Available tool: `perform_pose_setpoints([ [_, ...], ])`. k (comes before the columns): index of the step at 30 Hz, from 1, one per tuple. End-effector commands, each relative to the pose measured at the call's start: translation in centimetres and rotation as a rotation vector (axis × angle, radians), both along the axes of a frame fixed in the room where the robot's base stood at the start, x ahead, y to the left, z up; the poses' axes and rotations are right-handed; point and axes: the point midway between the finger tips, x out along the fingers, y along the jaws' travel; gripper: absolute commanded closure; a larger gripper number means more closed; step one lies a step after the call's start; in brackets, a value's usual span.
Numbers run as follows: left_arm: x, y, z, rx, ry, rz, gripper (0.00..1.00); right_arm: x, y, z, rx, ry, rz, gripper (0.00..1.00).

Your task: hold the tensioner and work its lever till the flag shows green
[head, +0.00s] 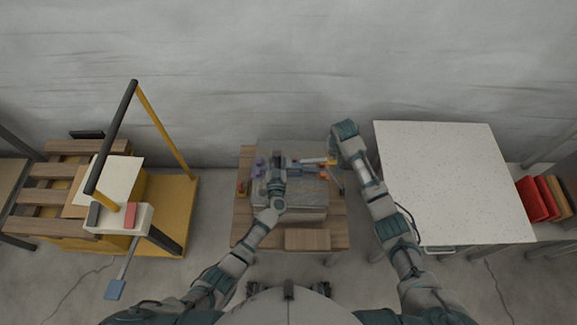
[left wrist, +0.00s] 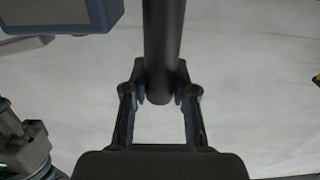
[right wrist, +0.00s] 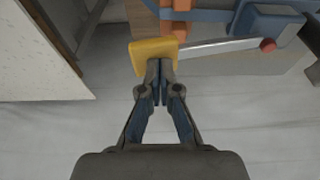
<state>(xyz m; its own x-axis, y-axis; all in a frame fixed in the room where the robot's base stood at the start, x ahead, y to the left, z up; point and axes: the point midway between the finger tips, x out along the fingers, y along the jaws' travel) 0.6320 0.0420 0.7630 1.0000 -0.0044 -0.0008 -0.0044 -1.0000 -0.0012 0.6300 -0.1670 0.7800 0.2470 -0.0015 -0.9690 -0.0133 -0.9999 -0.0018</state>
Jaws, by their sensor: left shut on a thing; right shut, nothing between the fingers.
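The blue tensioner (head: 296,167) lies on top of the wrapped load on the middle table. My left gripper (head: 278,167) is over its left part. In the left wrist view, its fingers (left wrist: 160,92) are shut on a dark round bar (left wrist: 163,45), the tensioner's handle. In the right wrist view, a metal lever (right wrist: 215,47) runs from a yellow grip (right wrist: 150,55) to a red knob (right wrist: 268,45) beside the blue body. My right gripper (right wrist: 160,80) is shut and empty, its tips right at the yellow grip; I cannot tell whether they touch. I cannot make out the flag's colour.
A speckled white table (head: 450,180) stands to the right, with red and brown items (head: 540,198) beyond it. A yellow cart (head: 170,215) with a tall dark-and-yellow frame stands on the left beside wooden slats (head: 60,170). The grey wall is close behind.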

Motion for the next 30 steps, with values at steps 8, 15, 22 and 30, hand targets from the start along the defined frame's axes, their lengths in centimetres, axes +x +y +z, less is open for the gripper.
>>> perform_pose_setpoints([
  [8,0.0,0.0,-0.1,-0.001,0.001,0.0,1.0,-0.1,-0.2,-1.0,0.0,0.004,0.001,1.0],
  [15,0.0,0.0,-0.1,-0.002,0.001,0.0,1.0,-0.2,-0.3,-1.3,-0.001,0.005,0.001,1.0],
  [22,0.0,0.0,-0.1,-0.002,0.001,0.0,1.0,-0.2,-0.4,-3.0,0.0,0.007,0.0,1.0],
  [30,0.0,0.0,-0.1,-0.002,0.001,0.0,1.0,-0.1,-0.1,-1.9,0.001,0.003,0.001,1.0],
])
